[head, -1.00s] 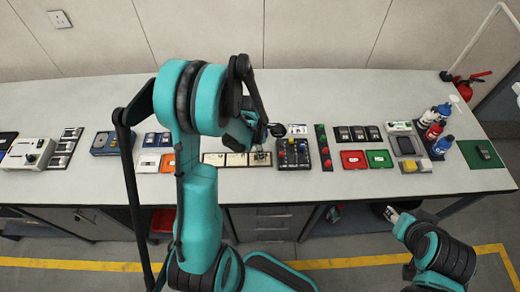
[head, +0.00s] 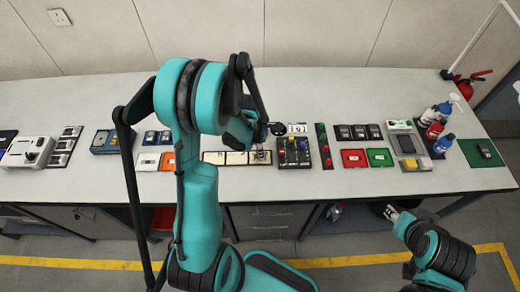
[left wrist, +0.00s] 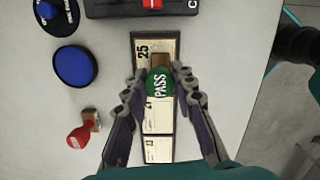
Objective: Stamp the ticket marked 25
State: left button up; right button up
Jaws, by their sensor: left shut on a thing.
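The ticket marked 25 (left wrist: 143,50) lies at the top end of a dark tray (left wrist: 175,35) in the left wrist view. Two more tickets lie below it, one partly covered. A stamp with a green knob lettered PASS (left wrist: 160,82) and a brown block is between the fingers of my left gripper (left wrist: 155,84), which is shut on it. The stamp covers part of the ticket marked 25; I cannot tell if it touches. My right gripper (head: 391,213) is low, in front of the bench.
A round blue pad (left wrist: 75,67) and a red-handled stamp (left wrist: 82,135) lie left of the tray in the left wrist view. A dark switch panel (head: 294,152) stands right of the tray. Red (head: 354,158) and green (head: 379,157) trays lie farther right. The bench's back strip is clear.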

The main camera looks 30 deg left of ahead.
pick_arm(q)
jog(key=shift+f+b, duration=0.35)
jog(key=shift+f, duration=0.05)
dwell(1.4)
dwell(0.4)
jog(key=shift+r+p, duration=0.3)
jog(key=shift+r, duration=0.4)
jog(key=shift+r+p, duration=1.85)
jog(key=shift+r, duration=1)
